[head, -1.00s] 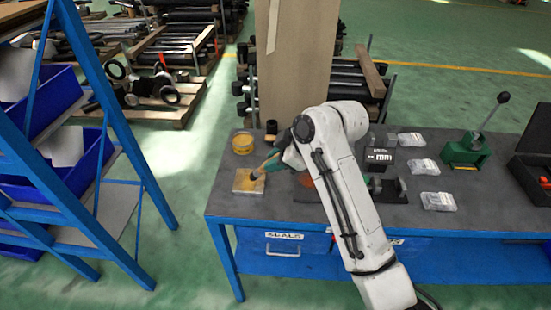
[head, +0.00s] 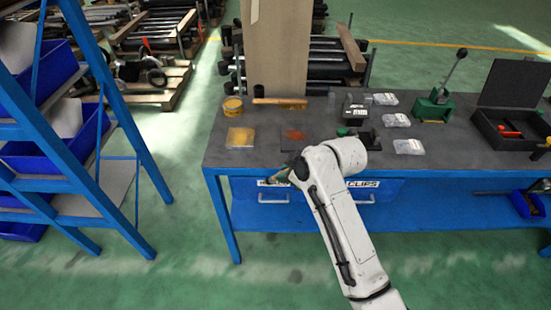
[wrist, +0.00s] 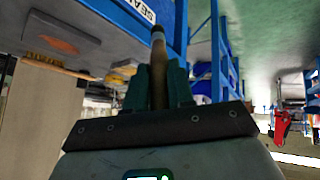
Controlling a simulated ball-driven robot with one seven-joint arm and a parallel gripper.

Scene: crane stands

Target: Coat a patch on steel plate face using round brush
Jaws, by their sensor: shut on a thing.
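A square plate (head: 240,137) with a yellow coat over its face lies at the left end of the bench. A dark plate (head: 294,147) with a rust-orange patch lies to its right. My gripper (wrist: 158,76) is shut on the round brush (wrist: 158,50), which has a wooden handle and points away from the wrist. In the head view my gripper (head: 283,177) is at the bench's front edge, apart from both plates; the arm hides much of the brush. A yellow tub (head: 233,106) stands behind the coated plate.
A wooden-handled brush (head: 280,101) lies behind the plates, before a tall board (head: 276,50). Clear packets (head: 397,120), a green press (head: 434,108) and an open black case (head: 509,128) are to the right. A blue rack (head: 112,125) stands left.

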